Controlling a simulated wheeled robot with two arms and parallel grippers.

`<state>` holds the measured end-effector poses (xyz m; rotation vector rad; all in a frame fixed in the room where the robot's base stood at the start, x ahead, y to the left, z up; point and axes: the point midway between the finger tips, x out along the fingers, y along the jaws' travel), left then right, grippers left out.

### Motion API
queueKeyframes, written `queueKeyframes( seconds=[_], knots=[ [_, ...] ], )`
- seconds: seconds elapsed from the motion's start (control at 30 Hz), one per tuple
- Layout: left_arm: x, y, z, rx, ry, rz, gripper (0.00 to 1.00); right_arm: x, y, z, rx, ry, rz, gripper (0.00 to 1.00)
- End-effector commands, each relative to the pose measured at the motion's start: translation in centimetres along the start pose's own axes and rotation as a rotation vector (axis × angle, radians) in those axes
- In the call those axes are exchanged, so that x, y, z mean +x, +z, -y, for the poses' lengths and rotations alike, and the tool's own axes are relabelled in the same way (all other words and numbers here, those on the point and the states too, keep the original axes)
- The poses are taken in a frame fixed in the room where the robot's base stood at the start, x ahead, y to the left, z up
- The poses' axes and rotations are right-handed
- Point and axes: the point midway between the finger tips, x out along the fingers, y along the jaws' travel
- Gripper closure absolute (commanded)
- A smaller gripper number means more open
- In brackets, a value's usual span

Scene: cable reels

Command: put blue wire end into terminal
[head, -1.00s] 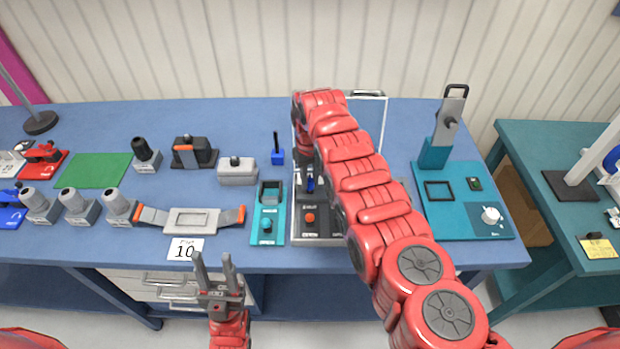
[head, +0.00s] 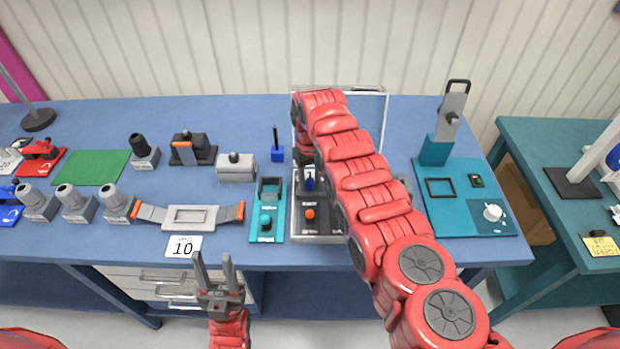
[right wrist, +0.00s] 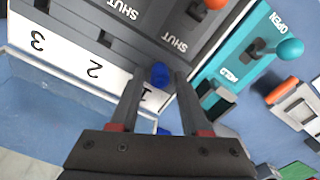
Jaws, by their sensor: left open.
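The blue wire end (right wrist: 159,74) shows as a short blue cylinder in the right wrist view, between the fingertips of my right gripper (right wrist: 157,80). Gaps show on both sides of it, so the fingers look open around it. It is close to the grey terminal (right wrist: 125,22), by the white strip marked 1; I cannot tell whether it is in a slot. In the head view the blue piece (head: 310,183) shows at the terminal (head: 322,225), and my right arm hides the right gripper. My left gripper (head: 214,262) is open and empty in front of the table.
A teal fixture with a knob (head: 265,223) stands left of the terminal. A blue block with a black pin (head: 277,153) stands behind it. A grey strap-like part (head: 190,217) lies further left. A teal board (head: 460,215) lies on the right. A wire frame (head: 387,125) rises behind.

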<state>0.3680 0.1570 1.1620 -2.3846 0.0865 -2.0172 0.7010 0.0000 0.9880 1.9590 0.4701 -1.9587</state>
Motion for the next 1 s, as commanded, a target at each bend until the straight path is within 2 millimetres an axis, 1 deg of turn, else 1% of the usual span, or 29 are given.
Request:
queueKeyframes(
  seconds=[0.03, 0.07, 0.1, 0.4, 0.57, 0.67, 0.73, 0.83, 1.0],
  knots=[
    [0.0, 0.0, 0.0, 0.0, 0.0, 0.0, 0.55, 0.0, 0.0, 0.0, 0.0, 0.0, 0.0, 0.43],
    [0.0, 0.0, 0.0, 0.0, 0.0, 0.0, 0.55, 0.0, 0.0, 0.0, 0.0, 0.0, 0.0, 0.37],
    [0.0, 0.0, 0.0, 0.0, 0.0, 0.0, 0.55, 0.0, 0.0, 0.0, 0.0, 0.0, 0.0, 0.37],
    [-0.1, 0.0, 0.0, 0.0, 0.0, 0.0, 0.55, -0.1, 0.0, 0.0, 0.0, 0.0, 0.0, 0.37],
    [-0.6, 0.1, 0.0, 0.0, 0.0, 0.0, 0.55, -1.1, -0.2, -0.1, 0.0, 0.001, -0.004, 0.37],
    [-1.0, 0.2, -0.1, 0.0, 0.0, 0.0, 0.55, -2.2, -0.1, -0.1, 0.001, 0.001, -0.003, 0.37],
    [-1.6, 0.3, -0.1, 0.0, 0.0, 0.0, 0.55, -3.4, -0.2, -0.1, 0.0, 0.001, -0.008, 0.37],
    [-2.5, 0.4, -0.1, 0.0, 0.0, 0.0, 0.55, -5.5, -0.1, -0.1, 0.0, 0.001, -0.004, 0.37],
    [-3.5, 0.6, -0.2, 0.0, 0.0, 0.0, 0.55, -9.0, -0.1, 0.0, -0.001, 0.001, -0.002, 0.37]
  ],
)
